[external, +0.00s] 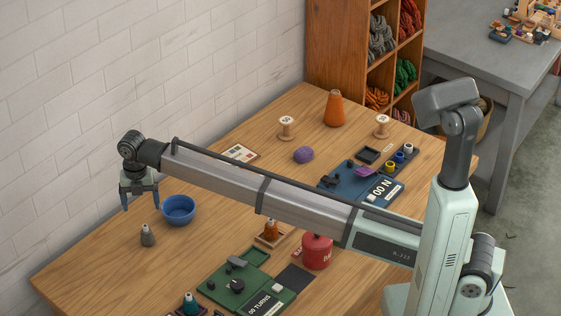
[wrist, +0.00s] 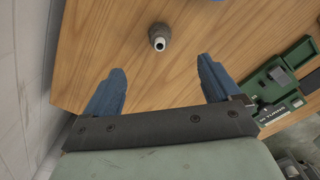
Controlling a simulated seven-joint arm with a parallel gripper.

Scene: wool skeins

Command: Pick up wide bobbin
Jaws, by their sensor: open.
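Two pale wooden bobbins with white tops stand upright at the back of the table in the external view, a left bobbin (external: 286,128) and a right bobbin (external: 382,126). I cannot tell for sure which is the wide bobbin. My gripper (external: 140,202) is open and empty above the left part of the table, far from both. Its blue fingers point down, and they also show spread apart in the wrist view (wrist: 160,78). A small grey cone-shaped piece (external: 148,235) stands upright near the gripper. It shows beyond the fingertips in the wrist view (wrist: 160,37). Neither bobbin shows there.
A blue bowl (external: 179,211) stands right of my gripper. An orange cone (external: 334,109) and purple ball (external: 303,155) stand farther back. My arm spans the table above a green device (external: 228,283), red canister (external: 317,252) and blue device (external: 345,183). A white wall is at left.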

